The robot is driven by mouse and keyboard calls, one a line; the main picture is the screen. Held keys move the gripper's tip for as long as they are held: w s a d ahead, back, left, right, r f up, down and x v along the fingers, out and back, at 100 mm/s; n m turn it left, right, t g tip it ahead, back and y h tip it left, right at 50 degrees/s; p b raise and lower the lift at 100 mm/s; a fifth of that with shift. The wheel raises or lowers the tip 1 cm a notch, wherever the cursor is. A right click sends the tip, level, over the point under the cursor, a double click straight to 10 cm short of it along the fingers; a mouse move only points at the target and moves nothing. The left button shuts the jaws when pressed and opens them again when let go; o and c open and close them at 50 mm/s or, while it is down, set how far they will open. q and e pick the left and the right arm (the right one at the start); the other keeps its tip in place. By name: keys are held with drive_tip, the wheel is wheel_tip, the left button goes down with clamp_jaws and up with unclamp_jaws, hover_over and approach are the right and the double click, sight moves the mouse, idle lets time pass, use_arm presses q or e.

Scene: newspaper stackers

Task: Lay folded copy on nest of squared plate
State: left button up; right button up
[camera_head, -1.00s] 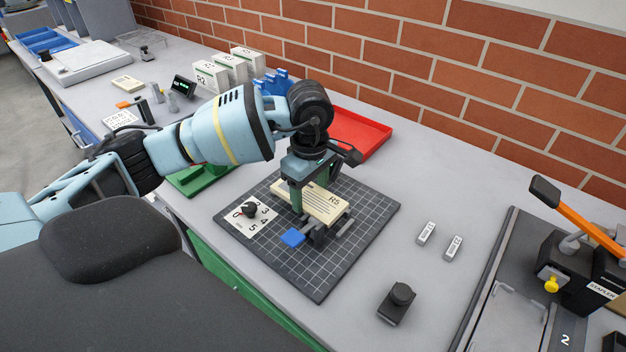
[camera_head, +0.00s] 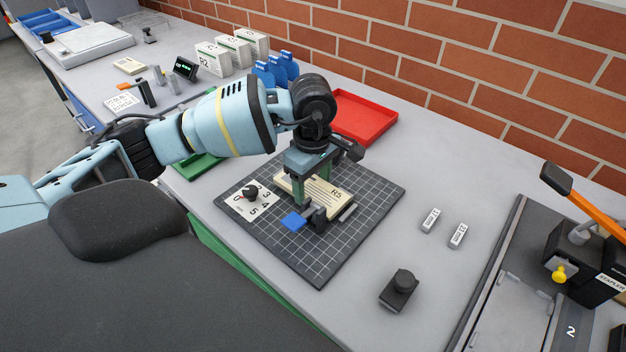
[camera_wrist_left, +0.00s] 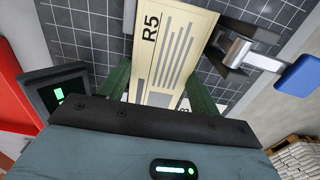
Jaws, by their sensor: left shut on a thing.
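The folded copy (camera_head: 328,199) is a cream sheet bundle marked R5; it also shows in the left wrist view (camera_wrist_left: 172,45). My left gripper (camera_head: 307,205) is shut on it, with a green finger along each side. The squared plate (camera_head: 352,237) is dark with a white grid and lies on the bench. The copy is at or just above the plate, beside a metal stop with a blue tab (camera_head: 293,222). I cannot tell whether it touches the plate. The nest's outline is mostly hidden under the copy and gripper. My right gripper does not show.
A numbered dial card (camera_head: 250,200) lies on the plate's left part. A red tray (camera_head: 362,120) stands behind. A stapler (camera_head: 585,245) stands far right.

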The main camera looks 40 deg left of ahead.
use_arm(q)
drive_tip(key=shift+f, duration=0.4)
drive_tip(key=o, duration=1.1)
